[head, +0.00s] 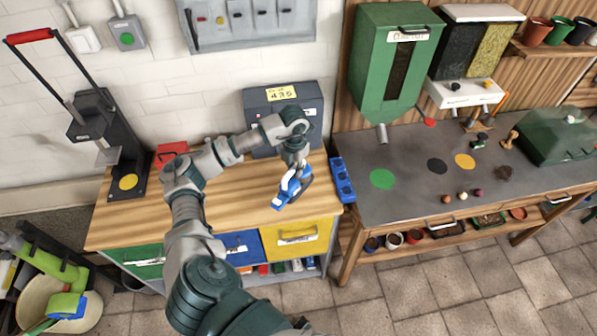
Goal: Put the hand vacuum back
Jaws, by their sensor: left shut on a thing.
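The hand vacuum (292,189) is a blue and white tool near the right front part of the wooden workbench top. My left gripper (297,164) points down from above and is shut on it. The vacuum is tilted, its lower end towards the front left. I cannot tell whether it touches the wood or hangs just above it. The gripper hides part of its upper side. My right gripper is not in view.
A blue holder-like strip (343,181) is at the workbench's right end. A dark grey box (262,128) with a yellow label stands behind. A black press (112,150) and a red box (172,152) are left. The front wood (130,225) is clear.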

